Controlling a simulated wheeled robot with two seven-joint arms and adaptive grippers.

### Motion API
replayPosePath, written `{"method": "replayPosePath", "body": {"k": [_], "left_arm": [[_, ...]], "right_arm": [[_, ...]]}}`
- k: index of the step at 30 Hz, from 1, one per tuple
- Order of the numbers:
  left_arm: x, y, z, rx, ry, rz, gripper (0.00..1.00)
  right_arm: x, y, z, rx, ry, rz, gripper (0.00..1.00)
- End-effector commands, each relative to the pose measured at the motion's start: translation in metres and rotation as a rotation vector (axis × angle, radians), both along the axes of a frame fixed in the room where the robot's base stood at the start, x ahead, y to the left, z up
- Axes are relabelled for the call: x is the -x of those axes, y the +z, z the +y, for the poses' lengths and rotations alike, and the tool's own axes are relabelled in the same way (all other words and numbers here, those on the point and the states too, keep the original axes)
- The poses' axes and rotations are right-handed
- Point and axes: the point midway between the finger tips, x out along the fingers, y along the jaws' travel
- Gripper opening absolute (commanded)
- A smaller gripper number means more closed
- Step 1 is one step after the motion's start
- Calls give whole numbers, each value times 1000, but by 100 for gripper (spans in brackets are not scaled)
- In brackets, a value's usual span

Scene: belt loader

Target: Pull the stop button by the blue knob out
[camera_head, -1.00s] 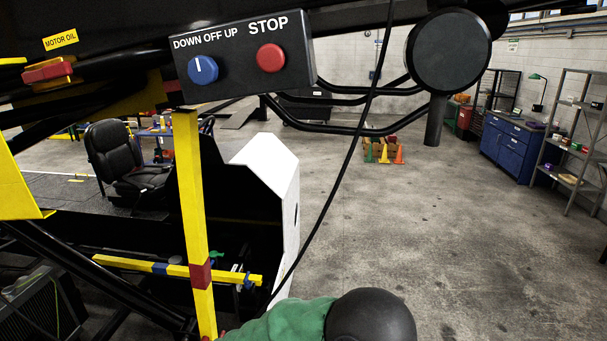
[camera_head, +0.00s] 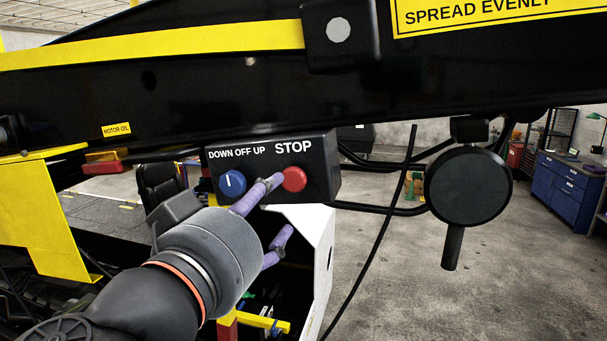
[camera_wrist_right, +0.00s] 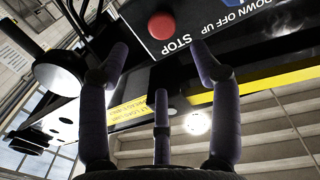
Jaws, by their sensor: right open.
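The red stop button (camera_head: 293,179) sits on a black control box (camera_head: 322,165) under the word STOP. It also shows at the top of the right wrist view (camera_wrist_right: 161,25). My right gripper (camera_head: 281,206) is open and empty, with purple fingers. One fingertip overlaps the button's left edge in the head view; I cannot tell whether it touches. In the wrist view the button lies beyond the spread fingers. My left gripper is not in view.
A black boom (camera_head: 200,95) with a yellow stripe runs above the box. A round black lamp-like disc (camera_head: 468,187) hangs to the right, with a cable (camera_head: 388,215) between. A white panel (camera_head: 318,250) stands below the box. Open floor lies at the right.

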Motion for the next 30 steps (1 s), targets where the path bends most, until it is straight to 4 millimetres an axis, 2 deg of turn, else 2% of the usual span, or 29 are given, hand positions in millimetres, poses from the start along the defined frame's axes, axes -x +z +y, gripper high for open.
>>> {"method": "replayPosePath", "body": {"k": [5, 18, 24, 30], "left_arm": [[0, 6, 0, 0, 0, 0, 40], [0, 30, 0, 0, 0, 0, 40], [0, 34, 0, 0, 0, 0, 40], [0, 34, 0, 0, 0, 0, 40]], "right_arm": [[-17, 1, -7, 1, -4, 1, 64], [-85, 1, -32, 3, -3, 2, 64], [-98, 0, -36, 2, 0, 2, 64], [-100, -1, -37, 2, 1, 2, 64]]}}
